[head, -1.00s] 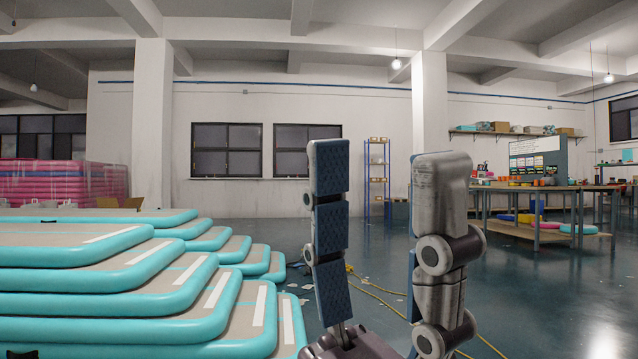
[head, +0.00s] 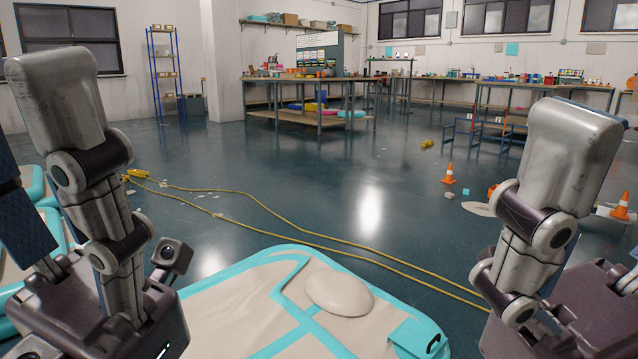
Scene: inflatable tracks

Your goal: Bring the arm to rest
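My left gripper (head: 32,130) stands upright at the left edge of the head view. Its grey finger points up, and its blue-padded finger is apart from it, partly cut off by the frame edge; nothing shows between them. My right gripper (head: 572,160) stands at the right edge, with one grey finger pointing up. A beige and turquoise inflatable piece (head: 235,305) with a beige oval pad (head: 340,292) lies low in front, between the two grippers.
A yellow cable (head: 270,212) crosses the dark floor. Orange cones (head: 448,174) stand at the right. A workbench (head: 320,125) and blue shelf rack (head: 166,70) stand farther back. Turquoise-edged mats (head: 30,185) lie at the left edge. The middle floor is open.

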